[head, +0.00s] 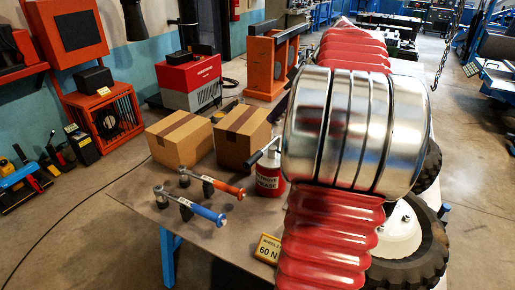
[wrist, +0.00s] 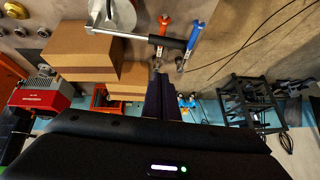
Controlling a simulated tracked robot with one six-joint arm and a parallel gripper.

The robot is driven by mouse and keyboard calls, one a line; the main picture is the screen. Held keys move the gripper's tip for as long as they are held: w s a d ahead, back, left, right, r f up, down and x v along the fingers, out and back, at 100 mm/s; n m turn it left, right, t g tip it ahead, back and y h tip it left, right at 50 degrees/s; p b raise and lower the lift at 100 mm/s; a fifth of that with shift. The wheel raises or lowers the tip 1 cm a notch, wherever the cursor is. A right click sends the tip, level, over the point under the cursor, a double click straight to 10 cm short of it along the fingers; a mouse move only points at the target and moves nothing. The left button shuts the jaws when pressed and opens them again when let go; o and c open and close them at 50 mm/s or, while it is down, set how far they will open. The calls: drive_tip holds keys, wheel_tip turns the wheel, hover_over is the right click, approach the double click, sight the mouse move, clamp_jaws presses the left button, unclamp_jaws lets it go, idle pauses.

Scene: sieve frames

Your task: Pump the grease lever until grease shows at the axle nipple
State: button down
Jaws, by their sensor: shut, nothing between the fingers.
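A red grease pump (head: 269,180) with a white label stands on the table, left of my arm. Its lever (head: 262,152) slants up to the right, partly hidden by my arm. In the wrist view the pump (wrist: 118,14) is at the top, and its metal lever ends in a black grip (wrist: 170,41). My gripper (wrist: 158,73) is shut and empty, its tips just below that grip in the picture; contact cannot be told.
Orange (head: 222,187) and blue (head: 203,212) handled tools lie near the front of the table (head: 140,193). Two cardboard boxes (head: 180,140) (head: 241,134) stand behind them. A yellow sign (head: 268,248) reading 60 N is near the front.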

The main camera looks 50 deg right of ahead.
drive_tip(key=shift+s+a+r, duration=0.2)
drive_tip(key=shift+a+r, duration=0.05)
drive_tip(key=shift+a, duration=0.15)
hover_over(257, 158)
drive_tip(key=f, duration=0.8)
drive_tip(key=shift+w+d, duration=0.1)
drive_tip(key=shift+w, duration=0.1)
drive_tip(key=f, duration=0.3)
drive_tip(key=shift+s, duration=0.2)
drive_tip(key=shift+s+a+f, duration=0.15)
drive_tip(key=shift+a+f, duration=0.05)
drive_tip(key=shift+f, duration=0.4)
drive_tip(key=shift+f, duration=0.1)
